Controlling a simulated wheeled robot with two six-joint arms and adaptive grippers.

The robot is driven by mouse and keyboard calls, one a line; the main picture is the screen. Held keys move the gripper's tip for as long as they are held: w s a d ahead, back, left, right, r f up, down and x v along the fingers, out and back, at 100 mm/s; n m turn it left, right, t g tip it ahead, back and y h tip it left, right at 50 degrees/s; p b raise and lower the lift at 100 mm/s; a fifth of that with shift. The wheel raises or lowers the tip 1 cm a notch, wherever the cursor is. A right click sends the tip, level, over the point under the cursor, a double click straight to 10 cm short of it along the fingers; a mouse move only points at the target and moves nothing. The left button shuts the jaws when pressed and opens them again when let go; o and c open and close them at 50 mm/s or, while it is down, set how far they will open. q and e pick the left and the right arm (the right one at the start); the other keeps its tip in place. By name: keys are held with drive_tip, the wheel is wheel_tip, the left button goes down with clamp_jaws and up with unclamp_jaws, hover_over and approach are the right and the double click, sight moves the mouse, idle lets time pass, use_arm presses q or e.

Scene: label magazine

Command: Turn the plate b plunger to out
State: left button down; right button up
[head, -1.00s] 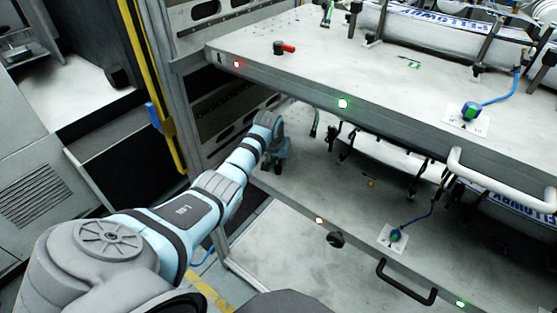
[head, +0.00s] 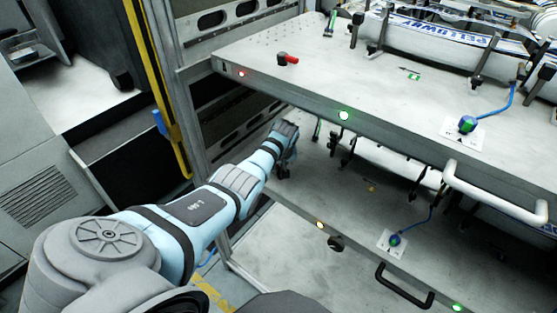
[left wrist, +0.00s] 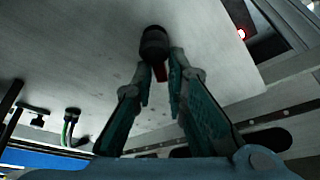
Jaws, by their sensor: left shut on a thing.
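The plunger, a dark round knob (left wrist: 154,44) with a short red lever, stands on a pale plate in the left wrist view. My left gripper (left wrist: 167,78) has its teal-padded fingers shut on the red lever, just below the knob in that view. In the head view my left gripper (head: 284,168) is at the left end of the lower plate (head: 352,205), under the upper plate, and its body hides the plunger there. I cannot read which way the lever is set. My right gripper is not in view.
The upper plate (head: 330,75) overhangs my left wrist and carries another red-levered plunger (head: 288,59). Blue-green knobs (head: 467,125) (head: 395,240) and handles (head: 495,192) lie to the right.

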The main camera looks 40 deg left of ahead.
use_arm(q)
drive_tip(key=shift+w+d+r+n+g+y+b, duration=0.1)
drive_tip(key=shift+n+g+y+b, duration=0.25)
drive_tip(key=shift+n, duration=0.85)
drive_tip(key=c, duration=1.7)
unclamp_jaws()
drive_tip(key=shift+r, duration=0.15)
drive_tip(key=shift+w+v, duration=0.1)
drive_tip(key=shift+v, duration=0.5)
drive_tip(key=shift+w+v, duration=0.15)
drive_tip(key=shift+v, duration=0.45)
drive_tip(key=s+d, duration=0.2)
drive_tip(key=d, duration=0.1)
drive_tip(key=s+d, duration=0.2)
drive_tip(key=d, duration=0.2)
drive_tip(key=s+d, duration=0.2)
drive_tip(key=d, duration=0.2)
drive_tip(key=shift+s+r, duration=0.1)
drive_tip(key=shift+s, duration=0.05)
